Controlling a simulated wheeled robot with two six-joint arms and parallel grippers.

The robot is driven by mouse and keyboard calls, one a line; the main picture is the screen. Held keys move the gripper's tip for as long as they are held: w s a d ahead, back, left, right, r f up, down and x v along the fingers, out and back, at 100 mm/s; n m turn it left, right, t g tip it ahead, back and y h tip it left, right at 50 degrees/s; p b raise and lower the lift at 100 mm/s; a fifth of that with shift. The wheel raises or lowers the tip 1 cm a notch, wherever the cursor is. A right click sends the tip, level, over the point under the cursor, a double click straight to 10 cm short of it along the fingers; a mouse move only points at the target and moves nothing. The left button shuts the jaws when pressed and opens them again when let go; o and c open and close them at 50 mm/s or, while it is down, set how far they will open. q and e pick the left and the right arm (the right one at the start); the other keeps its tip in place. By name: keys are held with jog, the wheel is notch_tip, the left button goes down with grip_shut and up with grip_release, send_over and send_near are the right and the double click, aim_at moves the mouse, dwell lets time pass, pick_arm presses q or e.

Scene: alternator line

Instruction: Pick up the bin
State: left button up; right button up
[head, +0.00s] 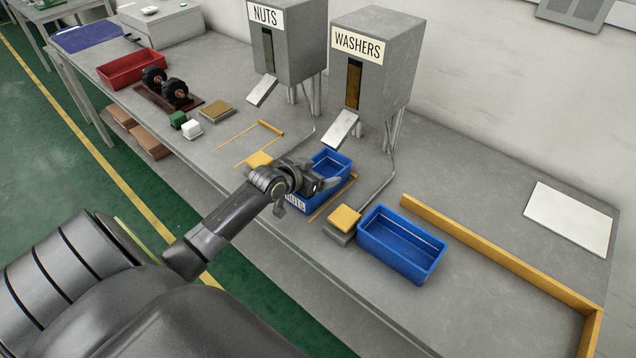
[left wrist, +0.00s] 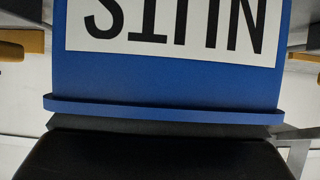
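Whether the fingers are closed on the rim cannot be told. A second blue bin (head: 372,252), empty, stands to the right. My right gripper is not in view.
The NUTS dispenser (head: 297,45) and the WASHERS dispenser (head: 380,65) stand behind the bins. A yellow-topped block (head: 344,217) sits between the bins. A yellow rail (head: 480,246) bounds the right. A red tray (head: 133,67) is far left.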

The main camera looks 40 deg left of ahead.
pick_arm(q)
jog(key=shift+c, duration=1.4)
jog(key=shift+r, duration=0.1)
